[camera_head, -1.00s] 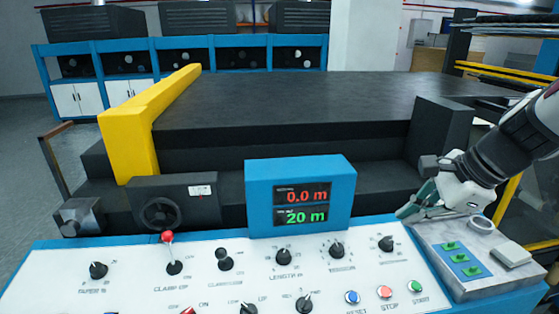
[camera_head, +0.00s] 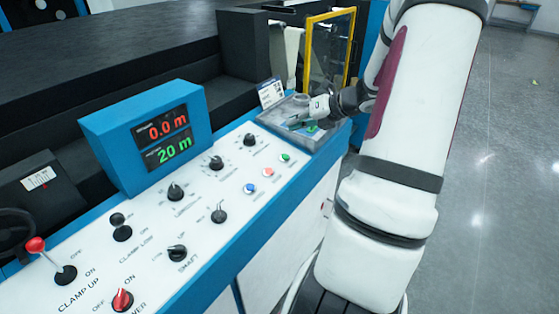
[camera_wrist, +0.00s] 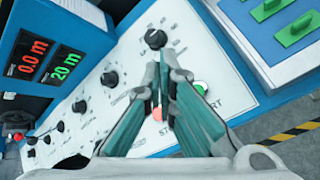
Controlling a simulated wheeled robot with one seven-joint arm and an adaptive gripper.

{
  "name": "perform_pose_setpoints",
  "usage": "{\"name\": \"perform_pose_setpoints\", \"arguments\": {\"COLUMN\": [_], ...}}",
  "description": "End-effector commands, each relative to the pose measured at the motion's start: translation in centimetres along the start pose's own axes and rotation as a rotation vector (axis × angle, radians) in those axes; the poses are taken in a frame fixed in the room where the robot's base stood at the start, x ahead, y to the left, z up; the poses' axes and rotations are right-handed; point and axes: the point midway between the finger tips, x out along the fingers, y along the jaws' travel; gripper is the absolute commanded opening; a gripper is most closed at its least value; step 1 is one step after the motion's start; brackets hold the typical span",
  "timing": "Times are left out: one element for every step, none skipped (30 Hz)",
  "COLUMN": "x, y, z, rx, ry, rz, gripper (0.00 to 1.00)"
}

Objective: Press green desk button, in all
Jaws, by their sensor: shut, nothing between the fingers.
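The green button (camera_head: 286,157) sits at the far right end of the white control panel (camera_head: 210,258), past a red and a blue button. In the wrist view the green button (camera_wrist: 201,87) shows beside the right finger, partly covered by it. My gripper (camera_head: 293,122) is shut and empty, with its teal fingers together. In the wrist view my gripper (camera_wrist: 164,68) points over the panel between the green button and a black knob (camera_wrist: 156,39). I cannot tell its height above the panel.
The red button (camera_wrist: 157,114) is partly hidden by the left finger, and the blue button (camera_head: 250,188) is nearer. A blue plate with green pieces (camera_wrist: 298,28) lies beside the panel. The display box (camera_head: 150,135) stands behind the knobs.

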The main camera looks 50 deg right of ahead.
Motion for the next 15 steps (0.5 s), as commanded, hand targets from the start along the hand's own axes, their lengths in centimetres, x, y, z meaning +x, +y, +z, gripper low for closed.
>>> {"name": "perform_pose_setpoints", "arguments": {"x": [0.00,0.00,0.00,0.00,0.01,0.01,0.02,0.04,0.09,0.14,0.21,0.35,0.47,0.61,0.84], "y": [0.01,0.03,0.05,0.05,0.06,0.07,0.07,0.06,0.04,0.01,-0.04,-0.11,-0.19,-0.28,-0.42], "z": [0.02,0.02,0.02,0.01,0.01,0.01,0.00,-0.01,-0.04,-0.07,-0.11,-0.19,-0.26,-0.34,-0.48], "rx": [0.000,0.000,-0.001,-0.002,-0.002,-0.003,-0.003,-0.003,-0.004,-0.004,-0.004,-0.004,-0.004,-0.004,-0.004], "ry": [0.000,0.000,0.000,0.001,0.001,0.001,0.001,0.001,0.001,0.002,0.002,0.002,0.002,0.002,0.002], "rz": [0.000,0.000,0.000,0.000,0.000,0.000,0.000,0.000,0.000,0.000,0.000,0.000,0.000,0.000,0.000], "gripper": [0.00,0.00,0.00,0.00,0.00,0.00,0.00,0.00,0.00,0.00,0.00,0.00,0.00,0.00,0.00]}}
